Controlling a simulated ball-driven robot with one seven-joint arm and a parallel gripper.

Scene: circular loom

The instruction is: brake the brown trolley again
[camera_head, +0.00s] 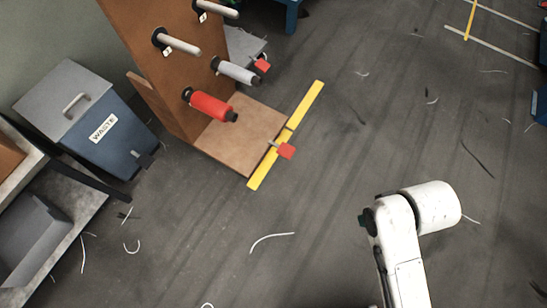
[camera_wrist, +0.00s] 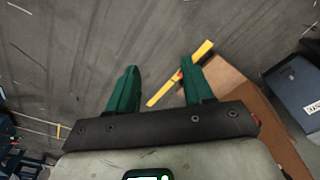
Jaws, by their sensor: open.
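The brown trolley (camera_head: 238,140) stands left of centre in the head view, with a tall upright panel and a low deck. A yellow strip (camera_head: 305,105) runs along the deck's front edge. A red pedal (camera_head: 286,151) on a short lever sticks out past the strip; whether it is up or down I cannot tell. In the wrist view the trolley (camera_wrist: 228,82) is at the right, partly behind a finger. My gripper (camera_wrist: 158,66) has two green fingers spread wide, empty and apart from the trolley. The head view shows my white arm, not the fingers.
The trolley's pegs carry a red bobbin (camera_head: 208,106) and a grey bobbin (camera_head: 237,72). A blue waste bin (camera_head: 107,140) stands left of it. Another red pedal (camera_head: 262,65) shows behind. The floor between my arm and the trolley is open, with loose strands.

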